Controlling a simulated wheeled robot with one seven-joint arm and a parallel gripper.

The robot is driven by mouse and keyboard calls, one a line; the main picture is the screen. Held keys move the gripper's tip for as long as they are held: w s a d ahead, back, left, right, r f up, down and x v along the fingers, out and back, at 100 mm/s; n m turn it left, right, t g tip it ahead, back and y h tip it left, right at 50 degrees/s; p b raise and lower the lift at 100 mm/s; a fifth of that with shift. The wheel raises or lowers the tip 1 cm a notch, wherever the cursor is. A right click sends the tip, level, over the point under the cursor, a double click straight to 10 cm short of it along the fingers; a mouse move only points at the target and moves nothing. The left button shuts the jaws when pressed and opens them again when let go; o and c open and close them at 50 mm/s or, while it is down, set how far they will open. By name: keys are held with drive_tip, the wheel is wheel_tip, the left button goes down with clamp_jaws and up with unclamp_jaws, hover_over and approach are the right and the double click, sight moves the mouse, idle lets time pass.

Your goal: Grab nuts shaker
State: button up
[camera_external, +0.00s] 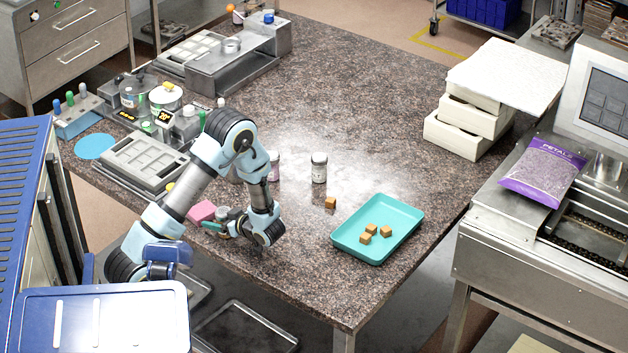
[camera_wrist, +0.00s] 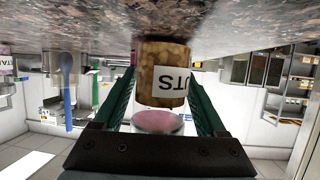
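The nuts shaker (camera_wrist: 163,70) is a clear jar of light brown nuts with a white label reading "UTS". It shows upside down in the wrist view, with its pinkish round top (camera_wrist: 158,122) lower in the picture. My gripper (camera_wrist: 161,85) has its two green fingers spread, one on each side of the jar. I cannot see clear contact between fingers and jar. In the external view my gripper (camera_external: 212,228) is low over the near left part of the table, pointing left, beside a small pale-capped jar (camera_external: 222,213).
A pink block (camera_external: 201,211) lies just left of my gripper. Two jars, one pinkish (camera_external: 274,166) and one white-capped (camera_external: 319,168), stand behind my arm. A turquoise tray (camera_external: 345,238) with brown cubes is to the right.

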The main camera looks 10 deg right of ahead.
clamp_jaws()
idle(0.4)
